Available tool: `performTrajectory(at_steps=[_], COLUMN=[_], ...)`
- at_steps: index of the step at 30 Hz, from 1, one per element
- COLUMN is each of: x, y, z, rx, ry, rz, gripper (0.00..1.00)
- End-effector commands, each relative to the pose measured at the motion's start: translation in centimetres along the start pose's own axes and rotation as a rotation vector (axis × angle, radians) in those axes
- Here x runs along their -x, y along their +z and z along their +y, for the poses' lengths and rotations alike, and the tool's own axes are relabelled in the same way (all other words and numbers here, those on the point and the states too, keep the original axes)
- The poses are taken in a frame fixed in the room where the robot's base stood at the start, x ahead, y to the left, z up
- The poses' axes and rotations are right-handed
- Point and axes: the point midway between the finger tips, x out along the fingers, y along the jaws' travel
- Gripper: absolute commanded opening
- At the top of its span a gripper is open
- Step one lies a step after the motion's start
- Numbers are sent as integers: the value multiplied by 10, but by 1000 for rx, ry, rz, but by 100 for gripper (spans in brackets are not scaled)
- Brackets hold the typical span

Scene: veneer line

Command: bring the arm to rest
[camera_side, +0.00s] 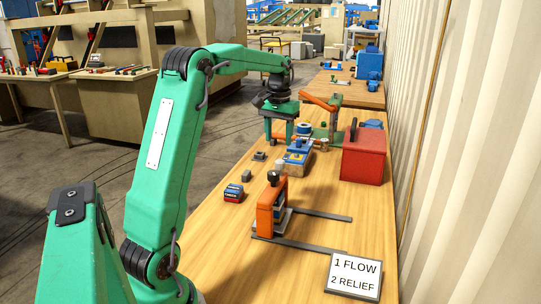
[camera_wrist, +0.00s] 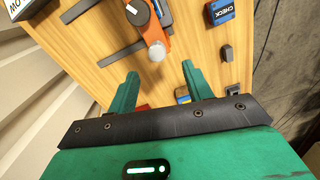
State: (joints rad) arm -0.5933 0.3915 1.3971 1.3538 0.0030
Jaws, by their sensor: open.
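My gripper (camera_side: 279,138) is over the wooden bench in the side view, at the end of my raised and bent green arm. In the wrist view its two green fingers (camera_wrist: 160,72) stand well apart with nothing between them. The side view does not show clearly how far the fingertips are above the bench. An orange device (camera_side: 267,208) with a black knob stands nearer the side camera than my gripper. It also shows in the wrist view (camera_wrist: 155,32), beyond the fingertips.
A blue unit (camera_side: 297,154) and a red box (camera_side: 364,160) stand right of my gripper. A blue-and-red box (camera_side: 234,193), reading CHECK in the wrist view (camera_wrist: 221,11), and small grey blocks lie left. A sign (camera_side: 353,276) reads "1 FLOW 2 RELIEF". A corrugated wall (camera_side: 480,150) borders the right side.

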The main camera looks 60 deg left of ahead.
Motion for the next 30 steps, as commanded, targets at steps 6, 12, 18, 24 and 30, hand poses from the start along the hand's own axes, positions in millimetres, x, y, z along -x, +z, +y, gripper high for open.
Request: performTrajectory(at_steps=[6, 12, 18, 24, 30], x=[2, 13, 30, 43, 49], y=[2, 17, 50, 93, 138], z=[3, 19, 49, 77, 98], rx=[-6, -40, -108, -187, -266], ry=[0, 1, 5, 14, 29], rz=[5, 33, 90, 156, 221], gripper=[50, 50, 50, 50, 50])
